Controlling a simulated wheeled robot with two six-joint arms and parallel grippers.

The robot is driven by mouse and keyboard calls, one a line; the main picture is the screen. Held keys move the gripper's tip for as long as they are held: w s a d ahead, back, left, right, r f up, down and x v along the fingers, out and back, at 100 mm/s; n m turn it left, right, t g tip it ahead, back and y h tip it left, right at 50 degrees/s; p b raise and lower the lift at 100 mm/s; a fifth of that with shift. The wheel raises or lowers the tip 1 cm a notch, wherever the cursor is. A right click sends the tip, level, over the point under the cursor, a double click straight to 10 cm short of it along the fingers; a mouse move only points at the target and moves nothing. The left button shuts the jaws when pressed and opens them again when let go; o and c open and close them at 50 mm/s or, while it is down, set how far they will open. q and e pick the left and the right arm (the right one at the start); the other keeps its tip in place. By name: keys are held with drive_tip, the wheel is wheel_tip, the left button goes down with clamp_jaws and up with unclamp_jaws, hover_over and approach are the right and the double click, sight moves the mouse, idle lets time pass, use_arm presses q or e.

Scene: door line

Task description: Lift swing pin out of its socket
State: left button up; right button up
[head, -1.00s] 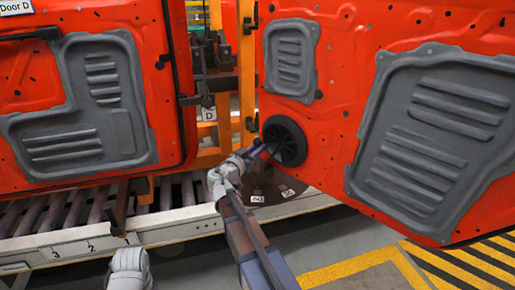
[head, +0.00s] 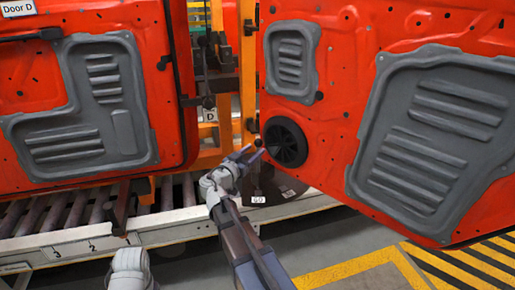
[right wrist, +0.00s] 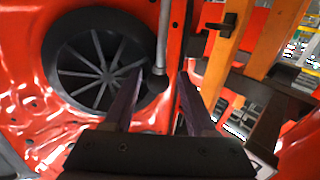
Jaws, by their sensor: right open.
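The swing pin appears to be the grey rod (right wrist: 163,45) with a dark round knob in the right wrist view. It shows between the finger tips; I cannot tell whether they touch it. In the head view its dark knob (head: 258,142) shows just left of the door's round black speaker. My right gripper (head: 250,156) is open at the pin, with its two dark fingers (right wrist: 160,82) apart, one on each side of the rod. The socket is not clearly visible. My left gripper is not in view.
An orange-red door (head: 335,110) hangs close on the right, its speaker (head: 285,142) beside the gripper. Another red door (head: 30,85) stands at left. An orange post (head: 247,70) is between them. A roller conveyor (head: 60,210) runs below. Striped floor (head: 465,265) lies front right.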

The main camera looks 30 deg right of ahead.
drive_tip(key=shift+v, duration=2.1)
drive_tip(key=s+a+f+n+g+y+p, duration=0.3)
drive_tip(key=s+a, duration=0.4)
drive_tip(key=a, duration=0.3)
drive_tip(key=s+a+f+n+g+y+p, duration=0.2)
drive_tip(key=s+a+f+n+y, duration=0.3)
drive_tip(key=a, duration=0.5)
drive_tip(key=s+a+f+n+g+y+p, duration=0.3)
drive_tip(key=s+a+n+y, duration=0.3)
drive_tip(key=s+a+n, duration=0.2)
drive_tip(key=s+a+f+p, duration=0.1)
drive_tip(key=s+a, duration=0.1)
drive_tip(key=s, duration=0.1)
drive_tip(key=shift+s+f+g+y+p, duration=0.15)
drive_tip(key=shift+s+g+y+p, duration=0.1)
drive_tip(key=shift+g+y+p, duration=0.05)
drive_tip(key=shift+a, duration=0.15)
